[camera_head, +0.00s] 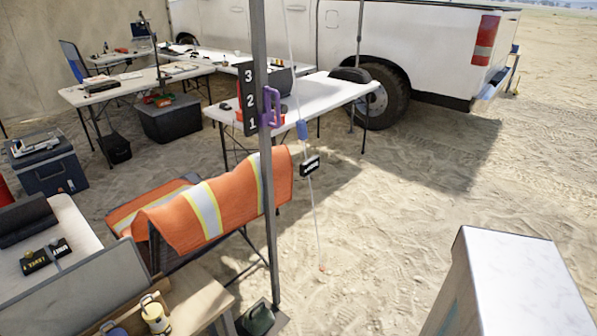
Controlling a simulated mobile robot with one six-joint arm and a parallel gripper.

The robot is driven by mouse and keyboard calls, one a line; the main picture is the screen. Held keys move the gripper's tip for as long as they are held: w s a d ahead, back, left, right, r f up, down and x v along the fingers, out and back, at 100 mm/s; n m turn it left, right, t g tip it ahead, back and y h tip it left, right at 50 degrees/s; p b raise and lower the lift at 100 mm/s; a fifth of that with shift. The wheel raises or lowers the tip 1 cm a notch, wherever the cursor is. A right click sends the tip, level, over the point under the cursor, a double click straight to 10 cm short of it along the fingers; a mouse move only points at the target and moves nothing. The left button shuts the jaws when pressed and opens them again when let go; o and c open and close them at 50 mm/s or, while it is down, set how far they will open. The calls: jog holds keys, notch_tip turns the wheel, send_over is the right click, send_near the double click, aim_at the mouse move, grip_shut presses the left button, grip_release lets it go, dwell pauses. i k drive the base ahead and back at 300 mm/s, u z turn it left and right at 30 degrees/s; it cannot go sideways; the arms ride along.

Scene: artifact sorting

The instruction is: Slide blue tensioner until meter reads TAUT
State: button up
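The blue tensioner (302,130) is a small blue piece on a thin pale line (313,205), just right of the metal pole. The line slants down from the top of the picture to a small red-orange end (321,268) at the sand. A small black meter (310,166) with pale lettering hangs on the line below the tensioner, apart from it. Its lettering is too small and tilted to read. My gripper is not in view, and nothing is seen touching the tensioner.
A grey pole (268,200) stands left of the line, with a black 3-2-1 sign (249,98) and purple clip (270,107). An orange vest (215,212) drapes beside it. A white table (325,92) and truck (425,50) stand behind.

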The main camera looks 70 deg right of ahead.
aim_at(301, 126)
jog(key=u, duration=0.15)
jog(key=k, duration=1.45)
jog(key=z, duration=4.05)
jog(key=i, duration=0.15)
jog(key=u, duration=2.3)
jog(key=i, duration=0.45)
jog(key=z, duration=0.1)
